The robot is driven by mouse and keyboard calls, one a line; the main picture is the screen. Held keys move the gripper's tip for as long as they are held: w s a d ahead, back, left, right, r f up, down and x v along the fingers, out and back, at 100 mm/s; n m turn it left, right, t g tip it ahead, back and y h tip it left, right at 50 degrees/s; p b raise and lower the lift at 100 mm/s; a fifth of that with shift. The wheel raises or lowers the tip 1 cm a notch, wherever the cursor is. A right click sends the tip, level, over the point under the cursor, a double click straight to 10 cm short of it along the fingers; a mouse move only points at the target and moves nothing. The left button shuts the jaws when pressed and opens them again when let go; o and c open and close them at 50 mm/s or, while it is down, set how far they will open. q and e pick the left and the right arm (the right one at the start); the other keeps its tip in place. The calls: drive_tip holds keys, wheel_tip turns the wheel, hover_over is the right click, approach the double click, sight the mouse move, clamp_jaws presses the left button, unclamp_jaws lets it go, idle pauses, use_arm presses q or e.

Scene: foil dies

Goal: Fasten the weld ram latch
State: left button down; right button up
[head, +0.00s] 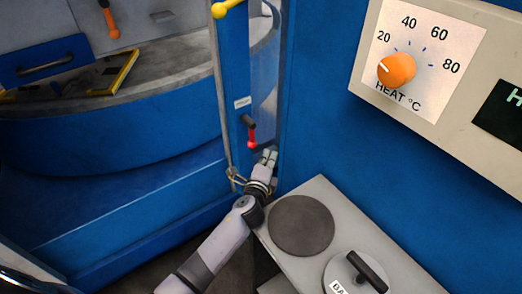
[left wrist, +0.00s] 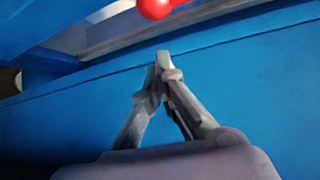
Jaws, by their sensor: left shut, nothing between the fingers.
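A lever with a dark pivot and a red knob (head: 251,140) hangs downward on a blue upright panel, under a small white label (head: 242,102) too small to read. I cannot confirm from the label that it is the weld ram latch. My left gripper (head: 269,157) is just below and right of the red knob, apart from it. In the left wrist view my left gripper (left wrist: 162,60) has its fingertips together, with nothing between them. The red knob (left wrist: 157,7) shows there beyond the fingertips, cut by the top edge. My right gripper is out of view.
A grey counter (head: 345,232) with a dark round plate (head: 301,226) and a handled lid (head: 352,274) stands right of my left arm. A yellow-knobbed lever (head: 226,7), an orange-tipped lever (head: 111,24) and an orange heat dial (head: 396,69) are higher up.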

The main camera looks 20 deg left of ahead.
use_arm(q)
drive_tip(key=w, duration=0.5)
drive_tip(key=s+a+p, duration=0.2)
drive_tip(key=s+a, duration=0.1)
drive_tip(key=shift+a, duration=0.15)
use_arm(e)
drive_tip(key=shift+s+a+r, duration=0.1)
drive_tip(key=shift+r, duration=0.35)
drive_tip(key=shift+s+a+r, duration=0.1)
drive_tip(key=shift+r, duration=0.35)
